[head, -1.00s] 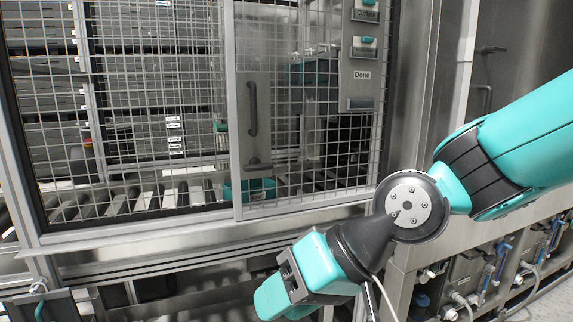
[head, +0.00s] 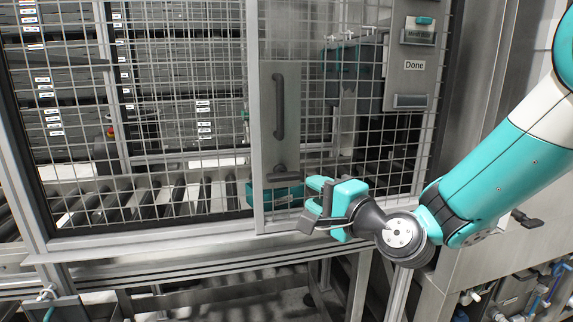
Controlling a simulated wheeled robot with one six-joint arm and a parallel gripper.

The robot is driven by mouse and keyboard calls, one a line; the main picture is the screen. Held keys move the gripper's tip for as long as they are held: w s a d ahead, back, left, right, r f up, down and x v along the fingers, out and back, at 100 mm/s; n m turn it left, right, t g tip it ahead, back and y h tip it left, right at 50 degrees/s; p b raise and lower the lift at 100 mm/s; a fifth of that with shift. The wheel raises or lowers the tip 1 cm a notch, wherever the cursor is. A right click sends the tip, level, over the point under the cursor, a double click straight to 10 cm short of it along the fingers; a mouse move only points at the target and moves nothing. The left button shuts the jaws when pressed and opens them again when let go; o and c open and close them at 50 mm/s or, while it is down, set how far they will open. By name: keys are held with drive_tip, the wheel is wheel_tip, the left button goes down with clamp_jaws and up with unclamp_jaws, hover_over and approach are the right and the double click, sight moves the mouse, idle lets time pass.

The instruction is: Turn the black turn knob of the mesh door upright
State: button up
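The mesh door (head: 262,110) has a metal plate with a long dark vertical handle (head: 279,105). The black turn knob (head: 284,173) sits low on that plate, below the handle. Its grip looks roughly horizontal, lying on its side. My gripper (head: 307,204) is just right of and below the knob, in front of the door, with its fingers pointing left toward the plate. The fingers look spread apart, with nothing between them. The gripper appears clear of the knob; the exact depth gap is hard to tell.
A control panel with a "Done" label (head: 414,64) hangs at the upper right. Rollers (head: 165,198) and a teal object (head: 275,196) lie behind the mesh. Pipes and valves stand at the lower right.

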sight(289, 179)
drive_tip(key=p+x, duration=0.4)
drive_tip(key=x, duration=0.6)
drive_tip(key=shift+w+a, duration=0.1)
drive_tip(key=shift+a, duration=0.15)
clamp_jaws()
drive_tip(key=shift+d, duration=0.15)
